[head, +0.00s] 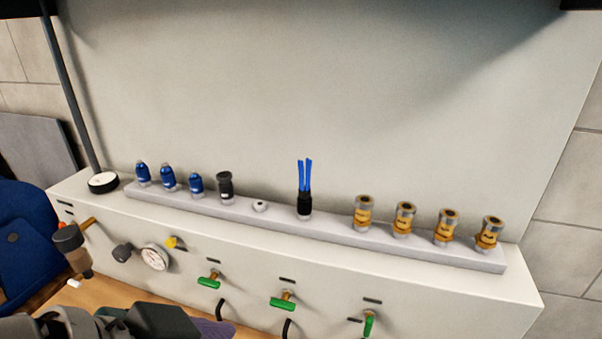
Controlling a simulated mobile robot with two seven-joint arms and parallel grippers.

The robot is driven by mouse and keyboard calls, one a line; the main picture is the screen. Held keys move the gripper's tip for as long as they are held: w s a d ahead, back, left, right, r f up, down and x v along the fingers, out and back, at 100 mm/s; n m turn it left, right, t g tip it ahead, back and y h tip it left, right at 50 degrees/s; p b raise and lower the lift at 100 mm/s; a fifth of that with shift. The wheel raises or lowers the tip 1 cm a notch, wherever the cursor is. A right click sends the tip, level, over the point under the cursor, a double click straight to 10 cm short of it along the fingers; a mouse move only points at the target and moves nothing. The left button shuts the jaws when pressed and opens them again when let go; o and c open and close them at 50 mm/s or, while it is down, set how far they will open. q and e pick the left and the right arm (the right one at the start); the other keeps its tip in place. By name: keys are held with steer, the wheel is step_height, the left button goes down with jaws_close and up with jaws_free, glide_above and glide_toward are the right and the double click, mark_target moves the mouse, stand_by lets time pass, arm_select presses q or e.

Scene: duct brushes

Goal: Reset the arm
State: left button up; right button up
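Part of my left arm (60,325) comes in at the bottom left corner, low in front of the panel. A dark block at its end, which looks like my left gripper (160,320), is cut off by the bottom edge. Its fingertips are not clearly visible, so I cannot tell whether it is open or holds anything. My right arm and gripper are not in view.
A pale ledge (330,232) carries several blue, black and gold fittings, one black fitting (305,205) with two upright blue strips. Below are a gauge (155,257) and green-handled valves (283,303) on the panel front. A wooden surface (115,294) lies at the lower left.

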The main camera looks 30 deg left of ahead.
arm_select(q)
steer(key=shift+s+a+r, duration=0.2)
steer(key=shift+s+r, duration=0.05)
stand_by(0.3)
steer(key=s+a+r+g+y+p, duration=0.1)
steer(key=s+a+r+g+p, duration=0.1)
steer(key=r+p, duration=0.3)
steer(key=s+a+r+g+y+p, duration=0.1)
steer(key=s+r+g+p, duration=0.1)
steer(key=s+r+p, duration=0.2)
step_height(320, 180, up, 2)
steer(key=p, duration=0.2)
steer(key=shift+s+a+r+n+p, duration=0.2)
steer(key=shift+s+a+n+p, duration=0.1)
steer(key=shift+a+n+p, duration=0.1)
stand_by(2.1)
